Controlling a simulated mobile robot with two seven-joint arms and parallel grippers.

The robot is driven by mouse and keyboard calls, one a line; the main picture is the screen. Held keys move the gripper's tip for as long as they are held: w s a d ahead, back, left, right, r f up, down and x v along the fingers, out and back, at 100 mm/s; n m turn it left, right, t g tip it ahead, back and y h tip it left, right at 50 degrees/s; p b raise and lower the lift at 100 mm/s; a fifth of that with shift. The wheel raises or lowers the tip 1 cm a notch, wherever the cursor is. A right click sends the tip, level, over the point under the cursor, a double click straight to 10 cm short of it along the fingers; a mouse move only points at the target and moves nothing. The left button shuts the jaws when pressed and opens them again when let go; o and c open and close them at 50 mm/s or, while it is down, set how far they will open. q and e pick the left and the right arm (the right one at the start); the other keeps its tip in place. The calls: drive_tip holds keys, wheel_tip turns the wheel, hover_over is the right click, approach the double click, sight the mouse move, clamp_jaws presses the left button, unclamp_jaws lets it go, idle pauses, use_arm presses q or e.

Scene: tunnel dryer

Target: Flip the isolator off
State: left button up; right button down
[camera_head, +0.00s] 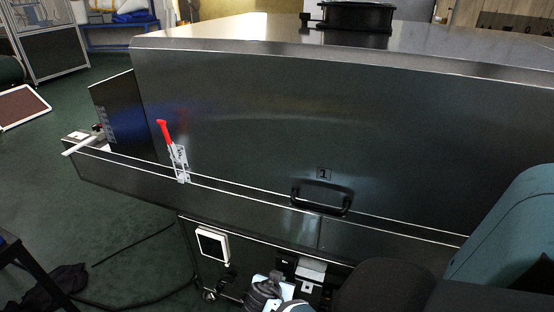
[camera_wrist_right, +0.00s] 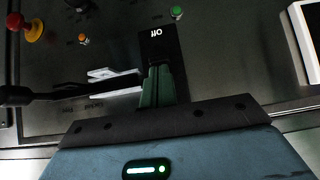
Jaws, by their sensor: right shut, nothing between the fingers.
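The isolator's black plate (camera_wrist_right: 157,40), with the word "off" upside down on it, shows in the right wrist view on a dark metal panel. My right gripper (camera_wrist_right: 158,72) is shut with nothing between its fingers. Its fingertips overlap the lower part of the plate in the picture; I cannot tell whether they touch it. The fingers hide part of the plate, and I cannot make out the isolator's lever. In the head view the isolator is not clearly visible; dark parts crowd the bottom edge. My left gripper is not in view.
In the right wrist view, a red knob on a yellow base (camera_wrist_right: 34,30), a green button (camera_wrist_right: 177,12) and an orange button (camera_wrist_right: 83,39) sit around the plate. The dryer (camera_head: 240,110) fills the head view, with a red-handled clamp (camera_head: 164,132) and a black handle (camera_head: 321,203).

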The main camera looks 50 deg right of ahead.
drive_tip(key=shift+f, duration=0.1)
drive_tip(key=shift+d, duration=0.15)
drive_tip(key=shift+w+d+r+p, duration=0.3)
drive_tip(key=shift+d+r, duration=0.1)
drive_tip(key=shift+d, duration=0.15)
drive_tip(key=shift+a, duration=0.1)
drive_tip(key=p+v, duration=0.1)
drive_tip(key=v, duration=0.6)
drive_tip(key=shift+a+r, duration=0.15)
drive_tip(key=shift+r, duration=0.15)
drive_tip(key=shift+s, duration=0.1)
idle(0.3)
